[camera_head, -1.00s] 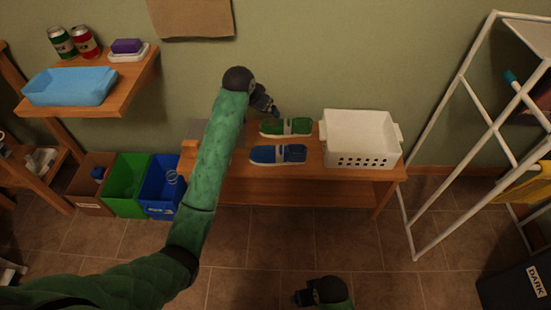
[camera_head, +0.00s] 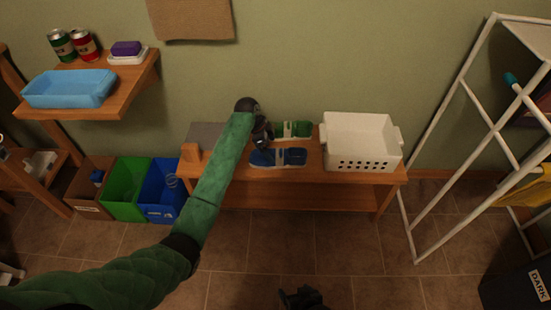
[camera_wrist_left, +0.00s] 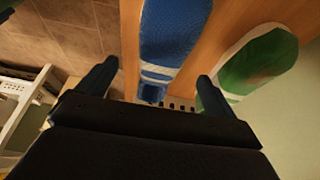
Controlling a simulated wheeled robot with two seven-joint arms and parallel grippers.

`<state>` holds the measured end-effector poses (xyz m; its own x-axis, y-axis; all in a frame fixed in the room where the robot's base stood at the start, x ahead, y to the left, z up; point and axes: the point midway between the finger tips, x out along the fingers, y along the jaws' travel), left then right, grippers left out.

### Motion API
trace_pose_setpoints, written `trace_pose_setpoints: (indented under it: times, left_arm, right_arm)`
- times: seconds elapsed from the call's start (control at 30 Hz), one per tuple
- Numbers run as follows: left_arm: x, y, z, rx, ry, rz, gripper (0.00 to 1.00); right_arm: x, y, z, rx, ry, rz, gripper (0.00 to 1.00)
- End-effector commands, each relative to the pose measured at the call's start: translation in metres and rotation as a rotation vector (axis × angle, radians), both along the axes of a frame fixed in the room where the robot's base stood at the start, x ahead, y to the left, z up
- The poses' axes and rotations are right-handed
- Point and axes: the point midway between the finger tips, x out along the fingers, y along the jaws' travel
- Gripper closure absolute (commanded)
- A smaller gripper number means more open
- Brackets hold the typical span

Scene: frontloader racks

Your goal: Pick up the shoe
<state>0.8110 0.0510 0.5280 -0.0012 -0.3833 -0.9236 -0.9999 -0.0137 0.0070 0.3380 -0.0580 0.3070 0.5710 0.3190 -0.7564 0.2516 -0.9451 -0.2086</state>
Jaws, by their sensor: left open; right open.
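A blue shoe (camera_head: 284,157) with a light stripe lies on the wooden bench, in front of a green shoe (camera_head: 294,129). My left gripper (camera_head: 264,143) is over the left part of the blue shoe and partly hides both shoes. In the left wrist view, the open left fingers (camera_wrist_left: 154,84) stand either side of the blue shoe's line (camera_wrist_left: 168,50). The green shoe (camera_wrist_left: 258,62) lies to the right there, partly behind the right finger. My right gripper (camera_head: 300,297) is low at the bottom edge, away from the shoes; its fingers are hard to make out.
A white basket (camera_head: 362,142) stands on the bench (camera_head: 300,174) just right of the shoes. Coloured bins (camera_head: 128,190) stand left, a white rack (camera_head: 466,100) right.

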Motion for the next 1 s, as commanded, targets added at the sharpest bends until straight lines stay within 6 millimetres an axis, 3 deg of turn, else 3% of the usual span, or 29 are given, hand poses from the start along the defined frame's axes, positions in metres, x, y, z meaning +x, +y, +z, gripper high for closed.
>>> trace_pose_setpoints:
  times: [0.43,0.7,1.0]
  left_arm:
    - [0.0,-0.014,-0.033,-0.001,-0.005,-0.014,0.08]
    - [0.002,-0.026,-0.066,0.0,-0.006,-0.014,0.08]
    - [0.002,-0.028,-0.073,0.001,-0.007,-0.013,0.08]
  right_arm:
    - [0.0,0.0,-0.001,-0.001,0.003,0.001,0.24]
    - [0.0,0.0,-0.002,-0.001,0.003,0.001,0.24]
    - [-0.001,0.001,-0.002,0.001,0.003,0.0,0.24]
